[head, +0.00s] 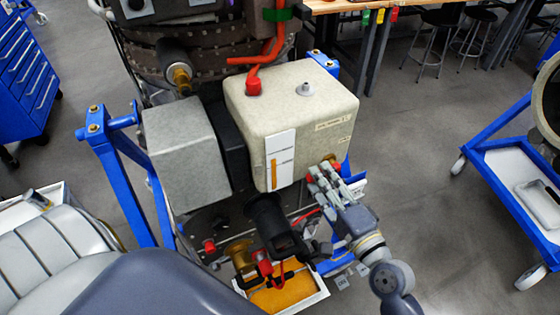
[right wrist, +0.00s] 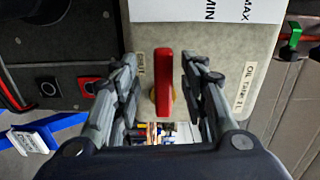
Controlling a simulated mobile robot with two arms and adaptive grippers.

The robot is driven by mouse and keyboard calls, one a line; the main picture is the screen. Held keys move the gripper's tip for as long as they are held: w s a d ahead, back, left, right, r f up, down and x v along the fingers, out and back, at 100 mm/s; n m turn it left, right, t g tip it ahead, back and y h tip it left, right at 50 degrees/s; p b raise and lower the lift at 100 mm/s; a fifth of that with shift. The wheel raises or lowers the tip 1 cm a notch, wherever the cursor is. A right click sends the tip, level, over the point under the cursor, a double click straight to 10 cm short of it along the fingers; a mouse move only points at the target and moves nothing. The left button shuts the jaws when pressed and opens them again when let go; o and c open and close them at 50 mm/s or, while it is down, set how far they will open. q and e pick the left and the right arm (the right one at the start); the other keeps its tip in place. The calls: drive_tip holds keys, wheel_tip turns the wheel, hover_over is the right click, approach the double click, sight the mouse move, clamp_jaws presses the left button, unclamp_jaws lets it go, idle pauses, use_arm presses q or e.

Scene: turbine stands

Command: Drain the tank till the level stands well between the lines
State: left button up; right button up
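The beige oil tank (head: 310,110) stands in the middle of the head view. Its white gauge card (head: 281,145) has an orange column filling roughly the lower half; its exact level against the lines is too small to read. The card's MIN and MAX words show in the right wrist view (right wrist: 225,8). The red drain handle (right wrist: 163,80) sits below the card, beside the DRAIN label. My right gripper (right wrist: 157,65) is open, with its fingers apart on either side of the handle. In the head view my right gripper (head: 320,178) partly hides the handle. My left gripper is not in view.
A white tray (head: 319,292) with orange contents lies below the tank. A black cylinder (head: 268,218) stands out in front of it. A grey box (head: 187,153) is left of the tank, inside the blue stand (head: 125,180).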

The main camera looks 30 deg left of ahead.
drive_tip(key=v, duration=0.9)
drive_tip(key=shift+b, duration=0.3)
idle(0.5)
